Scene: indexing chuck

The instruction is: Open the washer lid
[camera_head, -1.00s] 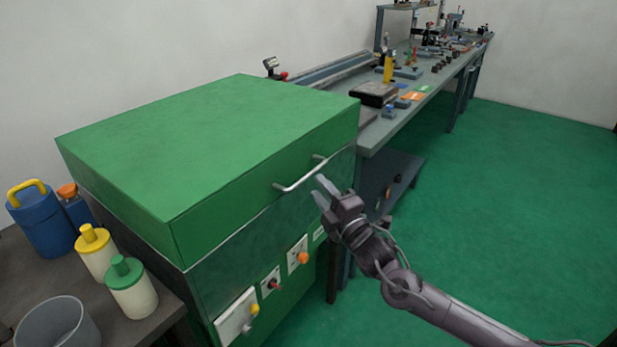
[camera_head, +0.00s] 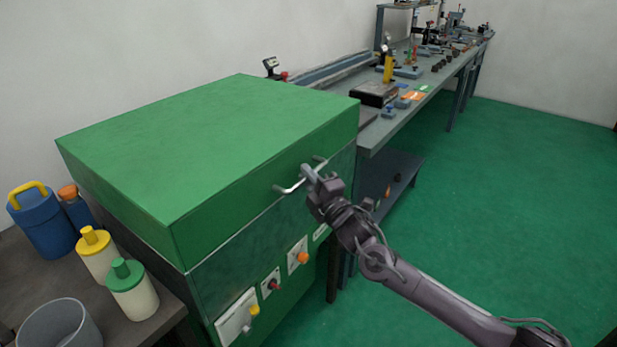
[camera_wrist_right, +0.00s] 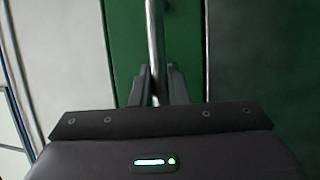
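The washer (camera_head: 215,262) is a green box-shaped machine with a thick green lid (camera_head: 210,130) lying down flat on it. A silvery bar handle (camera_head: 290,187) sits on the lid's front face. My right gripper (camera_head: 308,172) is at the far part of this handle. In the right wrist view the handle bar (camera_wrist_right: 155,40) runs between the two fingers of my right gripper (camera_wrist_right: 157,85), which sit close against it on both sides. The fingers hide part of the bar. My left gripper is not in view.
A dark table (camera_head: 165,325) at the left holds a blue canister (camera_head: 42,222), a yellow-capped bottle (camera_head: 97,252), a green-capped bottle (camera_head: 132,288) and a grey bin (camera_head: 55,328). A long workbench (camera_head: 385,128) with tools stands behind the washer. The green floor (camera_head: 510,200) at right is clear.

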